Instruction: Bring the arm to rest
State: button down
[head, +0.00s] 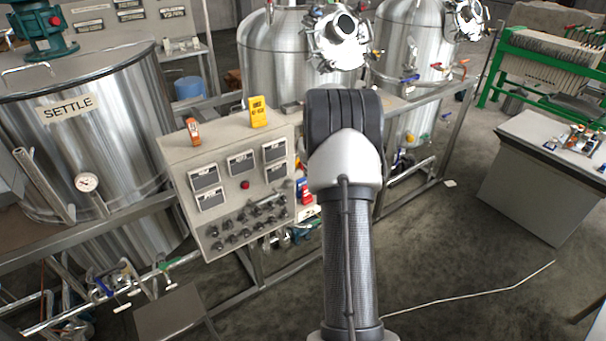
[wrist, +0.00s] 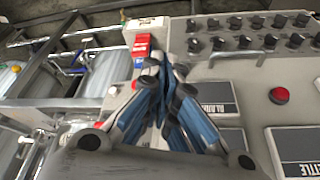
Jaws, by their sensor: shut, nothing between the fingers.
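My gripper (wrist: 165,75) shows in the wrist view with its blue and grey fingers drawn together and nothing between them. It is in front of the control panel, close to the panel's edge beside a red switch block (wrist: 143,45). I cannot tell the exact gap between fingertips and panel. In the head view my arm (head: 347,250) rises up the middle, bent over at a dark joint. It hides my gripper there.
The grey control panel (head: 205,163) carries knobs, labels and a red button, with an orange item (head: 192,131) and a yellow tag (head: 258,111) on top. Steel tanks (head: 110,135) stand behind and left. A grey bench (head: 535,185) is at right. Open floor lies between.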

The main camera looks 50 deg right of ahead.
jog(key=s+a+r+n+b, duration=0.15)
jog(key=a+r, duration=0.25)
jog(key=a, duration=0.5)
jog(key=s+a+r+n+y+b, duration=0.15)
jog(key=a+r, duration=0.35)
jog(key=a, duration=0.5)
jog(key=s+a+r+n+b, duration=0.1)
jog(key=a+r+b, duration=0.25)
jog(key=a, duration=0.55)
jog(key=s+a+f+n+b, duration=0.1)
jog(key=s+a+f+b, duration=0.1)
jog(key=s+a, duration=0.7)
jog(key=s+a+f+n+t+b, duration=0.1)
jog(key=s+a+f+n+b, duration=0.1)
jog(key=s+a, duration=0.7)
jog(key=s+f+y, duration=0.1)
jog(key=s, duration=0.3)
jog(key=shift+f+b, duration=0.2)
jog(key=shift+b, duration=0.15)
